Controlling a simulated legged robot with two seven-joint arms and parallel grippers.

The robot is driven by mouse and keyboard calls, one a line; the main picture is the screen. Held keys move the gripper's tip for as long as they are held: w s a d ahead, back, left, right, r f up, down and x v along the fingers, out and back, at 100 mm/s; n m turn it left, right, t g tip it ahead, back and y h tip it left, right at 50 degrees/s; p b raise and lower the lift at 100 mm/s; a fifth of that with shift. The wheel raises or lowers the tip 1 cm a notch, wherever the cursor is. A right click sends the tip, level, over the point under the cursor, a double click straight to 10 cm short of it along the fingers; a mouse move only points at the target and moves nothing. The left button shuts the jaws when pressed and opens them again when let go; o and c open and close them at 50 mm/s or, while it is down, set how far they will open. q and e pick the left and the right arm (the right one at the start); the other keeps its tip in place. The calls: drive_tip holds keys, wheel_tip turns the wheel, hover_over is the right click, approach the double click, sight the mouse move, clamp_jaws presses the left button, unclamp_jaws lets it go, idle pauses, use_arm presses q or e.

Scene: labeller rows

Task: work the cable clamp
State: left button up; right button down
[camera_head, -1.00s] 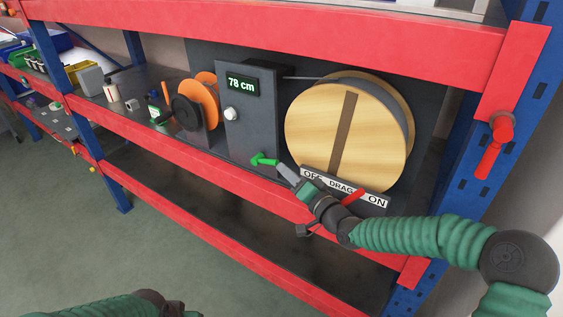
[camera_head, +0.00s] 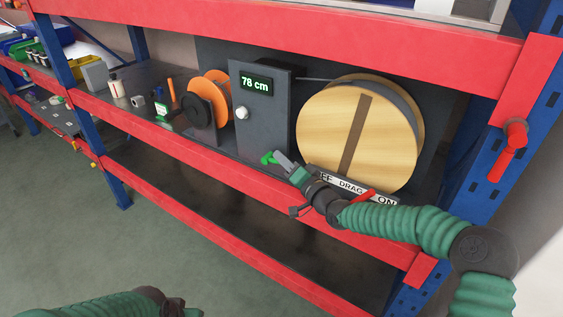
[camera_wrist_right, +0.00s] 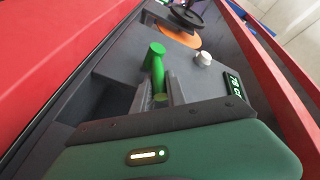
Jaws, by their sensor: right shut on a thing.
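The cable clamp shows as a green lever (camera_head: 267,157) low on the front of the dark metering box (camera_head: 262,115), whose display (camera_head: 256,85) reads 78 cm. In the right wrist view the green lever (camera_wrist_right: 156,62) has a rounded end and stands up from between the fingers. My right gripper (camera_head: 282,160) is shut on the lever; its fingers (camera_wrist_right: 159,92) lie on either side of the lever's lower part. Part of my left arm is at the lower left of the head view; its fingers are out of view.
Orange and black spools (camera_head: 208,98) stand left. The red shelf beam (camera_head: 185,148) runs along the front.

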drive_tip(key=shift+s+f, duration=0.1)
drive_tip(key=shift+f, duration=0.3)
